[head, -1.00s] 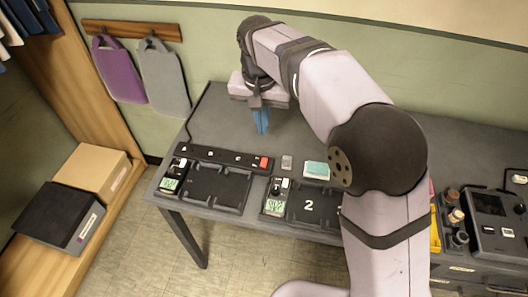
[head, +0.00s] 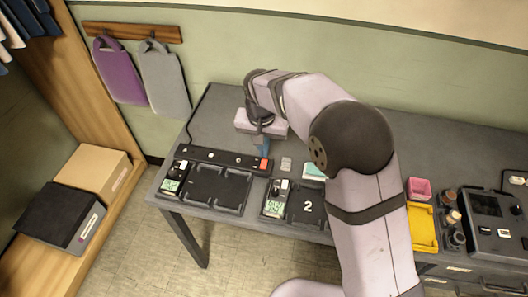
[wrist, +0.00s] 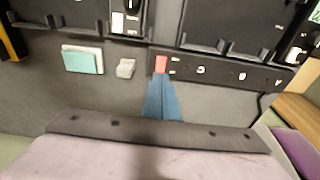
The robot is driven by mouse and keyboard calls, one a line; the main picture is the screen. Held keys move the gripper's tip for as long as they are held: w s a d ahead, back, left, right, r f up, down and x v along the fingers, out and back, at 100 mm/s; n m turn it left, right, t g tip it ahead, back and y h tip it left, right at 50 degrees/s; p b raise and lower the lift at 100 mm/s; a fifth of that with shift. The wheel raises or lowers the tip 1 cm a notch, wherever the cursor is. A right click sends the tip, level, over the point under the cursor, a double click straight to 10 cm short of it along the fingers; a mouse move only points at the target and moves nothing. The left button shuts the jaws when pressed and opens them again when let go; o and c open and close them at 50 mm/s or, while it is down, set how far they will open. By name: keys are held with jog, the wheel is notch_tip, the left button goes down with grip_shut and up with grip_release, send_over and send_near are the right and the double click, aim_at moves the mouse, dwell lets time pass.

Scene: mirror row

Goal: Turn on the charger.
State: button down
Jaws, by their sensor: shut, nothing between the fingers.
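A black power strip (head: 210,156) lies along the back of the charger trays, with a red switch (head: 264,163) at its right end. The red switch also shows in the wrist view (wrist: 161,63). The left charger tray (head: 216,187) and the tray marked 2 (head: 307,207) each have a small panel with a pale green display: the left display (head: 170,185) and the right display (head: 274,208). My gripper (head: 263,150) has its blue fingers shut and empty, pointing down just behind the red switch. In the wrist view the fingertips (wrist: 161,80) appear close to the switch; contact cannot be told.
A small grey block (wrist: 125,68) and a teal-topped pad (wrist: 83,60) lie beside the strip's switch end. A yellow tray (head: 423,228), a pink box (head: 419,188) and a dark device (head: 492,215) stand on the right. The desk behind the strip is clear.

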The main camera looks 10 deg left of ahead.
aim_at(264, 162)
jog(key=shift+w+f+p, duration=0.2)
jog(key=shift+f+p, duration=0.1)
jog(key=shift+f, duration=1.25)
jog(key=shift+w+f, duration=0.15)
jog(key=shift+f, duration=0.15)
jog(key=shift+d+r, duration=0.1)
jog(key=shift+s, duration=0.95)
